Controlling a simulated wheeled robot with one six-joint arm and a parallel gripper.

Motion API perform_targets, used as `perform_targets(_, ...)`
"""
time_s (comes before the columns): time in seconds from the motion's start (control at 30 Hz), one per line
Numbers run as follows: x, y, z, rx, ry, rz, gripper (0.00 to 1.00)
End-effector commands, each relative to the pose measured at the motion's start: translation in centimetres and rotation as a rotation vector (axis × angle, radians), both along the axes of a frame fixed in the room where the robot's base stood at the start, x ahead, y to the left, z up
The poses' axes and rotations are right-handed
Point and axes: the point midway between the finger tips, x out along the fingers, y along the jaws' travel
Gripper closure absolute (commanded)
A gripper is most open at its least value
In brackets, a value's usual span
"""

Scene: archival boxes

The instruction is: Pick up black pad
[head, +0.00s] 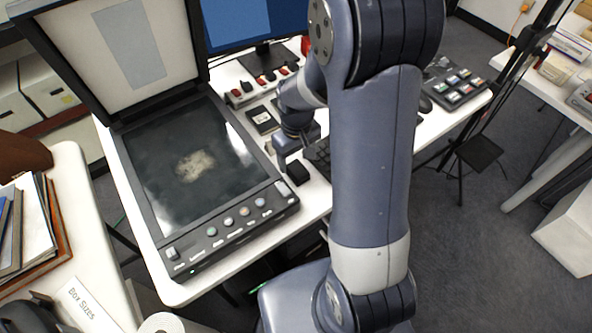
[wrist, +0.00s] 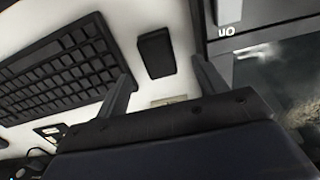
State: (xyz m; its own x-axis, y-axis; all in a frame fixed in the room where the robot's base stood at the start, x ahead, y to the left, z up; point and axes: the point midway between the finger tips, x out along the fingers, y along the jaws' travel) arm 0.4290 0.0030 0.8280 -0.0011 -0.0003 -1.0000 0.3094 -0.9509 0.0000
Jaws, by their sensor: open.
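The black pad (wrist: 156,54) is a small dark block with rounded corners, lying on the white desk (wrist: 190,12). In the wrist view it sits ahead of my gripper (wrist: 163,80), roughly between the two finger lines and apart from both fingers. My gripper is open and empty. In the head view the black pad (head: 298,173) lies on the desk just right of the scanner, and my gripper (head: 286,164) is beside it, pointing down. My arm hides part of the desk behind it.
A flatbed scanner (head: 190,165) with its lid raised stands left of the pad. A black keyboard (wrist: 62,68) lies on the other side of the pad. A monitor (head: 258,25) and a row of small items (head: 262,82) stand farther back. A button panel (head: 455,82) is at the right.

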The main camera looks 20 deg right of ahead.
Motion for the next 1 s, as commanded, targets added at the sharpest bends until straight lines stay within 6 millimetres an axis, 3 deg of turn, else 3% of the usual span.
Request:
perform_targets(0.5, -0.1, -0.2, -5.3, 0.000, 0.002, -0.001, 0.33)
perform_targets(0.77, -0.1, -0.2, -5.6, 0.000, -0.001, 0.000, 0.33)
perform_targets(1.0, 0.0, -0.2, -5.5, 0.000, -0.001, 0.000, 0.50)
